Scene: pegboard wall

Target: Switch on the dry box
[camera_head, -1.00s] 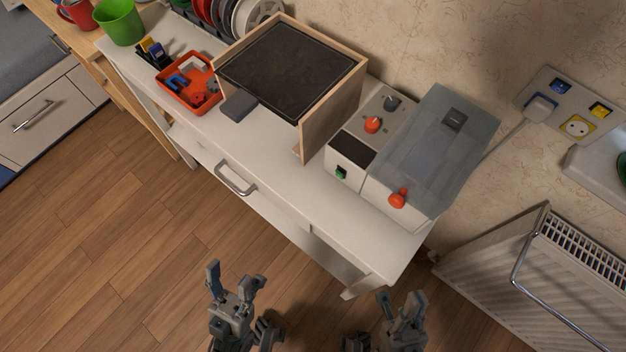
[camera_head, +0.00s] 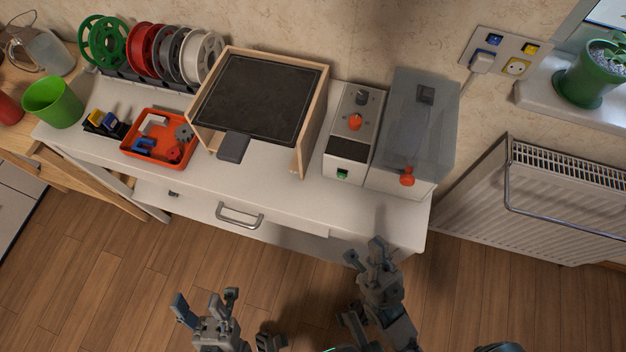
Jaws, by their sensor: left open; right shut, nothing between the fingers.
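The dry box (camera_head: 412,130) stands at the right end of the white table, with a grey see-through lid and an orange-red knob (camera_head: 407,177) low on its front. Joined to its left is a control unit (camera_head: 340,172) with a dark knob (camera_head: 361,97), an orange knob (camera_head: 354,122), a dark display (camera_head: 347,150) and a small green switch (camera_head: 342,174) on its front face. My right gripper (camera_head: 365,252) is shut and empty, in front of and below the table's front edge. My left gripper (camera_head: 205,300) is open and empty, lower left, over the floor.
A wooden-framed black panel (camera_head: 258,100) stands left of the control unit. An orange tray (camera_head: 158,148) of small parts, a green cup (camera_head: 52,102) and spools (camera_head: 160,52) are further left. A radiator (camera_head: 530,200) is at the right. A drawer handle (camera_head: 240,217) juts from the front.

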